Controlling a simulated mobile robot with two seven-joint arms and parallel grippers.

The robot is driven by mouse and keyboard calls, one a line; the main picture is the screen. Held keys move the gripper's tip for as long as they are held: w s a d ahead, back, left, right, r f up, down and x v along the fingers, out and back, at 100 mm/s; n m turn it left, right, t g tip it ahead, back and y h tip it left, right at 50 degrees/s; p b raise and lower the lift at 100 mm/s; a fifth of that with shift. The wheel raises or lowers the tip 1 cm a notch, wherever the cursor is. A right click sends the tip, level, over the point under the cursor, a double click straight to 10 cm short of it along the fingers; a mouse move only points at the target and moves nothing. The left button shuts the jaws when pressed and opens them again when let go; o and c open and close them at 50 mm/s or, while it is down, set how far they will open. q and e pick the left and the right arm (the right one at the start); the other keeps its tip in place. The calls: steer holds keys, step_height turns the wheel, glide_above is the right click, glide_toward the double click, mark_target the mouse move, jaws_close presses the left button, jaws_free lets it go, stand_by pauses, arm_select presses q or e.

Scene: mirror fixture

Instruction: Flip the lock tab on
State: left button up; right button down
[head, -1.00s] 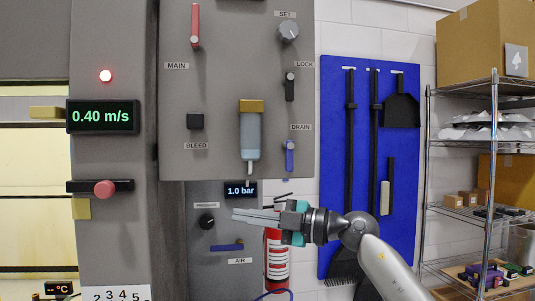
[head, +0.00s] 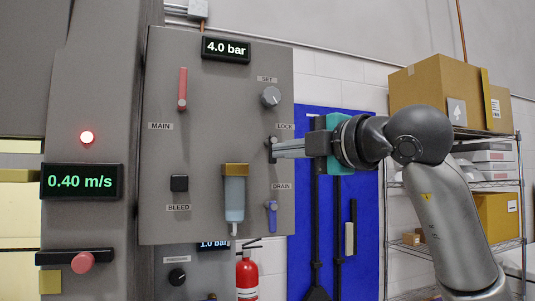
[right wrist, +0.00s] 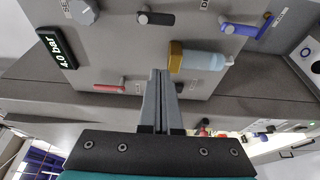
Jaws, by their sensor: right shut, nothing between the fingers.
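The lock tab is a small dark lever with a pale pivot, below the LOCK label on the grey panel. In the head view the lock tab (head: 272,156) points down, partly hidden by my right gripper (head: 277,148), whose fingertips overlap it. The lock tab also shows at the top of the right wrist view (right wrist: 157,19), pointing towards the DRAIN lever. There the right gripper (right wrist: 160,73) has its fingers together and empty, apart from the tab in the picture. I cannot tell whether they touch it. My left gripper is not in view.
Around the tab are the grey SET knob (head: 271,97), blue DRAIN lever (head: 272,216), hanging filter bowl (head: 235,195), red MAIN lever (head: 182,90) and black BLEED button (head: 179,183). A 4.0 bar display (head: 226,49) tops the panel. A shelf (head: 500,180) stands right.

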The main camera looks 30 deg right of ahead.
mark_target(269, 155)
steer(key=shift+w, duration=0.1)
steer(key=w+p, duration=0.1)
steer(key=w, duration=0.2)
steer(key=w+p, duration=0.2)
steer(key=w, duration=0.1)
steer(key=w+p, duration=0.1)
steer(key=w, duration=0.3)
steer(key=shift+a, duration=0.35)
steer(key=d, duration=0.1)
steer(key=s+d+p, duration=0.1)
steer(key=d, duration=0.1)
steer(key=shift+d, duration=0.2)
steer(key=shift+s, duration=0.2)
